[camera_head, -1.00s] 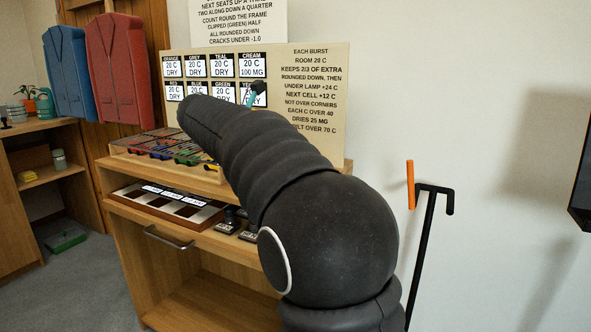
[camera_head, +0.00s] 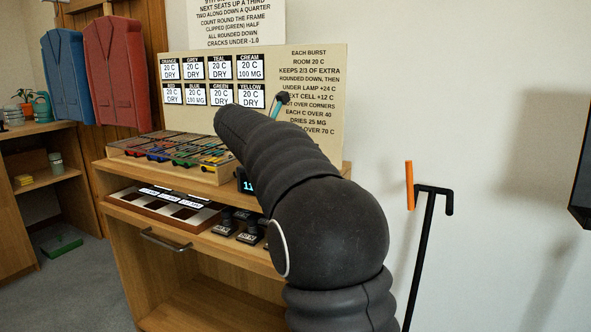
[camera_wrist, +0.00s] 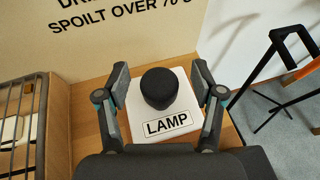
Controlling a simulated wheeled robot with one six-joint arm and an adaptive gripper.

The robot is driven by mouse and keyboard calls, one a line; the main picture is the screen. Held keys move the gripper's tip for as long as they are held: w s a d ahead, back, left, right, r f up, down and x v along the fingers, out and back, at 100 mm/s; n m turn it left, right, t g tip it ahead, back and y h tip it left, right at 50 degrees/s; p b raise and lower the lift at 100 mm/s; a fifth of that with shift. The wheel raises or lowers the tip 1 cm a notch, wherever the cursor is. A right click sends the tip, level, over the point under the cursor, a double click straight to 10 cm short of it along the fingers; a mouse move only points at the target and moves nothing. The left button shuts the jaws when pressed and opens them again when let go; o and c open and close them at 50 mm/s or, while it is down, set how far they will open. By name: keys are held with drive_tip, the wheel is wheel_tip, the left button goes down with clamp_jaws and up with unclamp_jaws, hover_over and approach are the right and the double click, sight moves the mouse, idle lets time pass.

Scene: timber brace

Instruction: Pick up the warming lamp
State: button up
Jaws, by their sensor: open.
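The warming lamp shows in the wrist view as a black rounded cylinder (camera_wrist: 159,88) on a white base plate (camera_wrist: 177,107) labelled LAMP. It stands on the wooden bench top (camera_wrist: 86,118). My gripper (camera_wrist: 160,82) is open, with one finger on each side of the black cylinder and gaps showing between. I cannot tell its height over the lamp. In the head view my arm hides the lamp, and only a teal-and-dark part of my gripper (camera_head: 279,103) shows past the arm.
A rack with coloured pieces (camera_head: 178,149) stands left of the lamp on the bench. A board with labels (camera_head: 309,110) rises behind. A drawer tray (camera_head: 165,205) and black weights (camera_head: 238,225) sit below. A black stand with an orange handle (camera_head: 409,185) is to the right.

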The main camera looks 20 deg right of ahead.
clamp_jaws()
drive_tip(key=shift+r, duration=0.1)
